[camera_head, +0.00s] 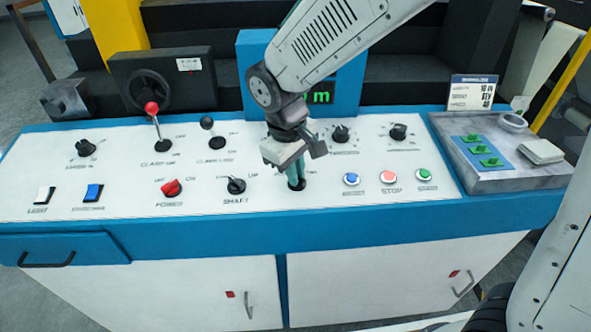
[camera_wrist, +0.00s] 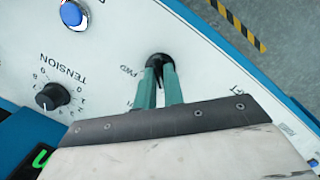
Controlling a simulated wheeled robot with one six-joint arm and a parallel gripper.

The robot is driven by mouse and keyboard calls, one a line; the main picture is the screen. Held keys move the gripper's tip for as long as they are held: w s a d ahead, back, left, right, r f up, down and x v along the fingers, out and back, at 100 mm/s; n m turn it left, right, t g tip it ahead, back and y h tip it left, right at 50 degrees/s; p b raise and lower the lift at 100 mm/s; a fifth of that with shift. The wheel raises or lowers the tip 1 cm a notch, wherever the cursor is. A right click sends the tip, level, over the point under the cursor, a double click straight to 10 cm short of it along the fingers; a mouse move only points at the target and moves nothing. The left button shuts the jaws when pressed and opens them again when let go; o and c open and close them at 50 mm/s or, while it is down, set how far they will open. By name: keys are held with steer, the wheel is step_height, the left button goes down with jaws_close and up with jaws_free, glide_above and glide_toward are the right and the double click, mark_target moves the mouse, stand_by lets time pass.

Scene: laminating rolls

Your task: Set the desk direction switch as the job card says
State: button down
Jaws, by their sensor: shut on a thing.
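My gripper (camera_head: 297,178) points down at the white desk panel (camera_head: 120,190), right of the shaft knob. Its two green fingers are shut on the black direction switch (camera_wrist: 159,57), which is mostly hidden between them in the head view. In the wrist view a label reading "FWD" (camera_wrist: 128,71) shows on one side of the switch. The label on its other side is mostly hidden by a finger. The switch's pointing direction is hard to tell. The job card (camera_head: 473,92) stands at the back right with a few lines; its middle line is too small to read surely.
The tension knob (camera_wrist: 52,96) and a blue button (camera_wrist: 72,15) sit near the switch. The red stop button (camera_head: 388,177) and green start button (camera_head: 424,175) are to the right. Two levers, including the red-topped one (camera_head: 153,110), stand at the left. A grey tray (camera_head: 500,180) is at the right.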

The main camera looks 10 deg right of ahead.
steer(key=c, duration=1.5)
jaws_free()
step_height(320, 180, up, 8)
steer(key=a, duration=0.1)
steer(key=shift+s, duration=0.2)
steer(key=shift+f, duration=0.1)
steer(key=s+d+r+m, duration=0.2)
steer(key=s+d+m, duration=0.2)
steer(key=s+d, duration=0.5)
steer(key=s+d+r+m+y, duration=0.1)
steer(key=s+d+m, duration=0.3)
steer(key=s+d, duration=0.6)
steer(key=d+r, duration=0.1)
steer(key=d, duration=0.2)
steer(key=shift+s+r+m+t+y, duration=0.2)
steer(key=shift+r+m+t+y, duration=0.1)
steer(key=shift+t, duration=0.1)
